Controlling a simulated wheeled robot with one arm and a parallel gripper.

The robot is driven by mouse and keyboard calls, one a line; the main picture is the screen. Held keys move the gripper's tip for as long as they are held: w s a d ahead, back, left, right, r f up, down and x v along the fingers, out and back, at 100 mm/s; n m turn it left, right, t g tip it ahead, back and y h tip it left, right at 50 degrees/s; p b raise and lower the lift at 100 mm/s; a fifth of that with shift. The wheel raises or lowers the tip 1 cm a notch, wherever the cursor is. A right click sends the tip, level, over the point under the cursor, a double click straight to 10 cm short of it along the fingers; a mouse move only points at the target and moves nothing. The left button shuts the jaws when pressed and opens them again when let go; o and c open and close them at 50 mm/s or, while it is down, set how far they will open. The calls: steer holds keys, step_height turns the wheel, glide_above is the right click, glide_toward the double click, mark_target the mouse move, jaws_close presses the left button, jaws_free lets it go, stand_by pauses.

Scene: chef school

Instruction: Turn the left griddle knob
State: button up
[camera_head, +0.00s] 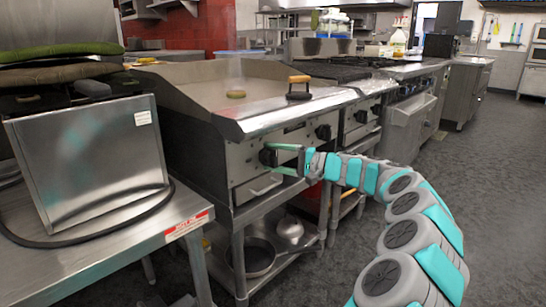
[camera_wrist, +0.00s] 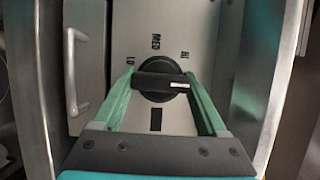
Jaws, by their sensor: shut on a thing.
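The left griddle knob (camera_head: 266,157) is a round black knob on the front panel of the steel griddle (camera_head: 190,74). In the wrist view the knob (camera_wrist: 157,92) has a bar across its face, lying about level in the picture, with a white mark at its right end. LO, MED and HI are printed around it. My gripper (camera_head: 279,158) reaches the knob from the right in the head view. Its green fingers (camera_wrist: 158,81) are shut on the bar's two ends in the wrist view. The right griddle knob (camera_head: 323,132) is clear of my gripper.
A drawer handle (camera_wrist: 74,72) stands out beside the knob. A steel table (camera_head: 95,255) with a tilted steel box (camera_head: 88,160) is at the left. A pan (camera_head: 259,257) sits on the shelf below. The floor at the right is clear.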

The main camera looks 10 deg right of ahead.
steer(key=o, duration=1.3)
steer(key=v, duration=0.7)
steer(key=shift+s+d, duration=0.2)
steer(key=shift+d, duration=0.15)
